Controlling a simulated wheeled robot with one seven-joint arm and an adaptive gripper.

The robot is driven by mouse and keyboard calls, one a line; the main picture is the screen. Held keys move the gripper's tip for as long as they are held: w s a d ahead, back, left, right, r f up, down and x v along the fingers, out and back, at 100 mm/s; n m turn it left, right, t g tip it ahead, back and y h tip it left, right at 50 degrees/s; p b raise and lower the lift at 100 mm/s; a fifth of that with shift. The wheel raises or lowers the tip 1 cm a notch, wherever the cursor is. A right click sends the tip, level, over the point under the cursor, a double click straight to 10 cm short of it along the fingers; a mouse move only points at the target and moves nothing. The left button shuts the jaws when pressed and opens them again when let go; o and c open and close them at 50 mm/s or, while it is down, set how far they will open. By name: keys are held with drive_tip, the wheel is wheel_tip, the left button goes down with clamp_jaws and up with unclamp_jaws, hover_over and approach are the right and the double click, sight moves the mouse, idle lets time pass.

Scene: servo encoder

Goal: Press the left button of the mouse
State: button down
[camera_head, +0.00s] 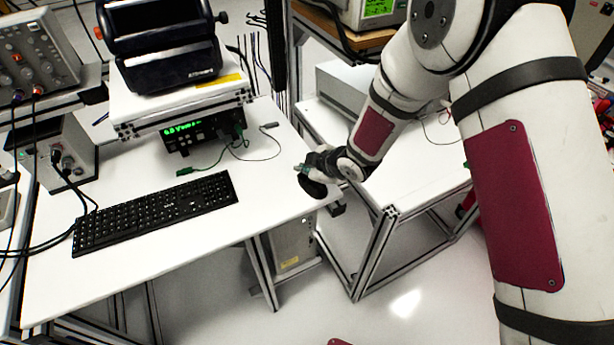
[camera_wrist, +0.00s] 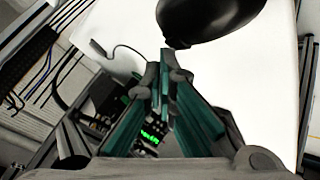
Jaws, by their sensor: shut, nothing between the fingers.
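The black mouse (camera_head: 312,188) lies near the right edge of the white table in the head view, partly hidden by my gripper (camera_head: 303,170). My gripper is over or beside its far side; I cannot tell whether they touch. In the wrist view the dark rounded mouse (camera_wrist: 208,18) is at the top, cut off by the frame, and its buttons cannot be made out. My gripper (camera_wrist: 165,65) is shut and empty, its green-lined fingers together at the tips just below and left of the mouse.
A black keyboard (camera_head: 155,211) lies left on the white table (camera_head: 215,240). A power supply with a green display (camera_head: 203,131) stands behind, with a green-tipped cable (camera_head: 215,165) on the tabletop. The table's right edge is close to the mouse. A white side table (camera_head: 420,185) stands to the right.

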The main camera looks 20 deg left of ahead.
drive_tip(key=shift+r, duration=0.1)
drive_tip(key=shift+r, duration=2.45)
